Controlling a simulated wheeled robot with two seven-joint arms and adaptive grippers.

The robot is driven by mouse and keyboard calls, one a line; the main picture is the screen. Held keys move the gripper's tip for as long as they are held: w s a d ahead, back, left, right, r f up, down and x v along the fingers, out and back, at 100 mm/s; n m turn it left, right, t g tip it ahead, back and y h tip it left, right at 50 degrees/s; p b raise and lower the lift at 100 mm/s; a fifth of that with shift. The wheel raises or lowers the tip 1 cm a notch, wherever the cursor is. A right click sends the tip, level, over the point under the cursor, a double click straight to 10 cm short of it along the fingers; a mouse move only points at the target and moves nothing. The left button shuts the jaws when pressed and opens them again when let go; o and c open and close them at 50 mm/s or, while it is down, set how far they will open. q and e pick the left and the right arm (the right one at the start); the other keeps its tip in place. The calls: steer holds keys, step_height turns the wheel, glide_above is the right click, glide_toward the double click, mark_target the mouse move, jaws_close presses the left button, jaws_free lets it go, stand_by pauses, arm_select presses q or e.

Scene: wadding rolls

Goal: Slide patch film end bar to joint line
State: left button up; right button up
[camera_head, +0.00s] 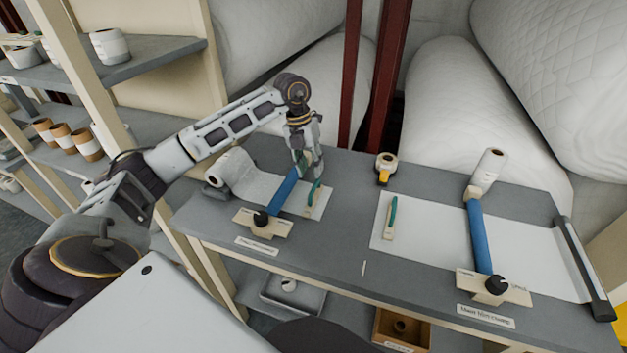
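My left gripper (306,172) points down over the left work spot, close to the far end of a blue bar (284,190). Its fingers are small and partly hidden, so I cannot tell whether they are open or shut. A green handle (314,193) stands on the white film (262,187) just right of that bar. This film comes off a white roll (232,170). On the right, a larger white film sheet (432,228) carries a second green handle (391,217) near its left edge. My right gripper is out of view.
A blue clamp bar (479,238) with a black knob (497,285) crosses the right sheet. A yellow-and-white tape dispenser (385,168) stands at the table's back. A dark rail (585,268) lies at the right end. The grey table (345,225) is bare between the two films.

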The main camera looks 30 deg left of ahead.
mark_target(315, 184)
arm_select(q)
steer(key=f, duration=0.3)
steer(key=shift+d+f, duration=0.2)
steer(key=shift+d, duration=0.15)
steer(key=shift+w+f, duration=0.1)
steer(key=shift+f, duration=0.25)
steer(key=shift+d+f, duration=0.1)
steer(key=shift+f, duration=0.4)
steer(key=shift+d+f, duration=0.1)
steer(key=shift+f, duration=0.05)
steer(key=shift+c, duration=0.6)
steer(key=c, duration=0.5)
jaws_close()
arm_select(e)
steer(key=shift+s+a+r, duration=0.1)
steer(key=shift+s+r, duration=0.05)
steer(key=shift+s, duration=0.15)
